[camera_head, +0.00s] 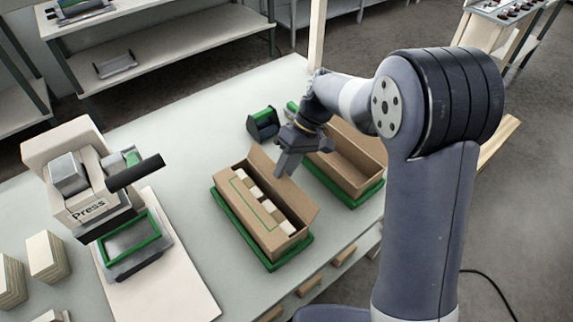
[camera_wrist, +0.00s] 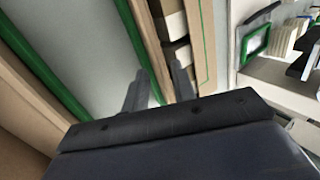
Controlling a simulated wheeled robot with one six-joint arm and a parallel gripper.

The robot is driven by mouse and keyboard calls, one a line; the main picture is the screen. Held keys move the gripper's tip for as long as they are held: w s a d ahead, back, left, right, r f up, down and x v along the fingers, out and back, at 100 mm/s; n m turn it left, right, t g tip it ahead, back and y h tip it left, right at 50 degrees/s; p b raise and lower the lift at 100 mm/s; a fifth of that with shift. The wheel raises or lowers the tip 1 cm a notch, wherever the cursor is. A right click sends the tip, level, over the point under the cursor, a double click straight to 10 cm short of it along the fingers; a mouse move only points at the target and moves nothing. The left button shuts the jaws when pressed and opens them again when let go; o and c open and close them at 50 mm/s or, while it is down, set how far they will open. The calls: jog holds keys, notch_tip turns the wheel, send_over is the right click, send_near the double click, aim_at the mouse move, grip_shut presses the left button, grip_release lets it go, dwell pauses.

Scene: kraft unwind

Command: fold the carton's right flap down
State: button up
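The open brown carton (camera_head: 250,218) sits on a green-edged tray (camera_head: 274,267) in the middle of the bench, with several pale blocks (camera_head: 258,196) inside. Its right flap (camera_head: 297,197) stands up, tilted outward. A panel with a green outline lies along its left side. My gripper (camera_head: 283,168) is over the upper edge of the right flap. In the wrist view my two fingers (camera_wrist: 158,78) are apart, and the flap's thin edge (camera_wrist: 146,45) seems to run between them. I cannot tell whether either finger touches it.
A second open carton (camera_head: 350,160) stands on another green tray close to the right. A press (camera_head: 85,180) and a green-framed plate (camera_head: 131,248) stand at left. A green-and-dark holder (camera_head: 263,123) sits behind. Bare bench lies left of the carton.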

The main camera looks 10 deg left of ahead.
jog(key=shift+f, duration=0.1)
jog(key=shift+c, duration=0.5)
grip_shut()
jog(key=shift+s, duration=0.1)
